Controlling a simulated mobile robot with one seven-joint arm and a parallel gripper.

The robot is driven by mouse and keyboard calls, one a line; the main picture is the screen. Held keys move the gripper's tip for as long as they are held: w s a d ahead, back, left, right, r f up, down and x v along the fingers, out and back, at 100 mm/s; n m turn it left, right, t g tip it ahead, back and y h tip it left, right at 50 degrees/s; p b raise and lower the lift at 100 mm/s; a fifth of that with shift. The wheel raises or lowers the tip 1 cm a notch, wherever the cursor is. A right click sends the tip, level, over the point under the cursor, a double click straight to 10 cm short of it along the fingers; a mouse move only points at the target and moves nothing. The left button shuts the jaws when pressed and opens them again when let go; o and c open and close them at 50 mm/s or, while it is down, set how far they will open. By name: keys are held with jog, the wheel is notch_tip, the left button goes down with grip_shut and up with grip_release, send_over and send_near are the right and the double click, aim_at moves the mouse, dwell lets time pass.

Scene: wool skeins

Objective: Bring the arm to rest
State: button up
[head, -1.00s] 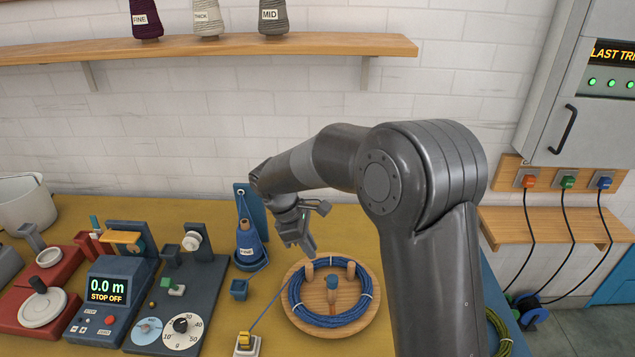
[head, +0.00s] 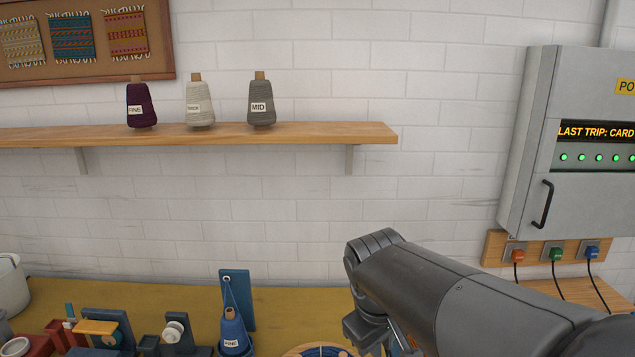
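My arm crosses the lower right of the head view, its links folded back toward the camera. Part of my gripper (head: 368,338) shows under the arm at the bottom edge, near the wooden reel. Its fingertips are not clearly visible, so I cannot tell whether it is open or shut or holds anything. The wooden reel (head: 296,352) with the blue wool skein (head: 322,351) shows only as a sliver at the bottom edge. The blue cone (head: 232,328) stands in its holder to the left of the reel, its yarn running up to the blue post (head: 238,296).
The yellow table (head: 290,305) is largely cut off below. Winding devices (head: 110,330) and a white pot (head: 12,283) stand at left. A wooden shelf (head: 300,133) with three cones crosses the wall. A grey cabinet (head: 520,150) and plugged cables are at right.

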jog(key=s+d+m+t+y, duration=0.1)
jog(key=s+d+m, duration=0.3)
jog(key=s, duration=0.6)
jog(key=shift+s+d+r+m+t+y, duration=0.2)
jog(key=shift+r+m+t+y, duration=0.15)
jog(key=shift+m+t, duration=0.7)
